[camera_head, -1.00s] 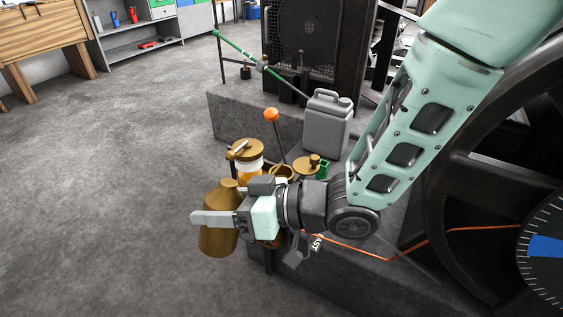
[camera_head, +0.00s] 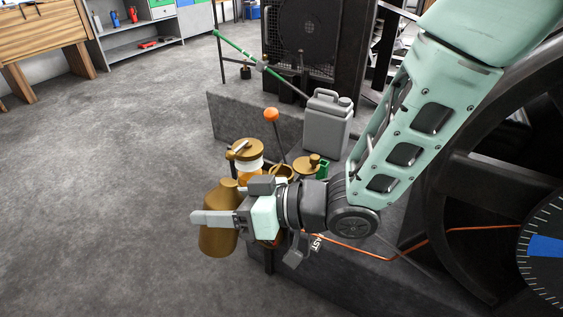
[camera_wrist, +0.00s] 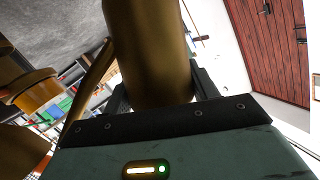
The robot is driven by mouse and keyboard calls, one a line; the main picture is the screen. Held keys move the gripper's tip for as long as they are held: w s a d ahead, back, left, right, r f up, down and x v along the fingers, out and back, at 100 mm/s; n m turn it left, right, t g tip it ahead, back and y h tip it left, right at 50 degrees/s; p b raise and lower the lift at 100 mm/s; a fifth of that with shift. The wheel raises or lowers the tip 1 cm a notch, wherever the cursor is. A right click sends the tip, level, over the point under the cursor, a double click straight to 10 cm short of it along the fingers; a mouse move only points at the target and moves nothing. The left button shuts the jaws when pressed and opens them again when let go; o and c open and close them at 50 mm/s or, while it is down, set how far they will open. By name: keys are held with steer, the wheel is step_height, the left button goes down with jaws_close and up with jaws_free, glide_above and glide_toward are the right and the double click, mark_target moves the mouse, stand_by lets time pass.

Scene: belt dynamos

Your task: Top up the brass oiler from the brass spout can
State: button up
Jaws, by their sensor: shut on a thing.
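The brass spout can (camera_head: 219,240) is held in my gripper (camera_head: 222,218), whose fingers are closed around its body. In the wrist view the can's brass body (camera_wrist: 152,50) fills the middle between the two fingers, with a thin brass spout or handle (camera_wrist: 92,78) beside it. The brass oiler (camera_head: 247,150), with a brass lid and a pale glass band, stands just behind my gripper in the head view. My gripper hides its lower part. I cannot tell whether the spout's tip reaches the oiler.
A grey jerrycan (camera_head: 326,127) stands on the machine's plinth behind. An orange-knobbed lever (camera_head: 271,115) rises near the oiler. A large dark wheel (camera_head: 450,190) is at right. An orange cable (camera_head: 380,250) crosses the plinth. Open floor (camera_head: 110,190) lies left.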

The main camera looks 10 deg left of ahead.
mark_target(234, 190)
steer(key=shift+r, duration=0.25)
steer(key=shift+r+m+y+p, duration=0.3)
steer(key=shift+p, duration=0.1)
steer(key=shift+r, duration=0.2)
stand_by(1.5)
steer(key=shift+r+m+p, duration=0.3)
steer(key=shift+p, duration=0.1)
steer(key=shift+r+y, duration=0.2)
steer(key=shift+y, duration=0.1)
stand_by(1.3)
steer(key=shift+w+r+m+g+p, duration=0.1)
steer(key=shift+r+m+g+p, duration=0.2)
steer(key=shift+p, duration=0.05)
steer(key=shift+d+r, duration=0.1)
steer(key=shift+r, duration=0.1)
stand_by(1.4)
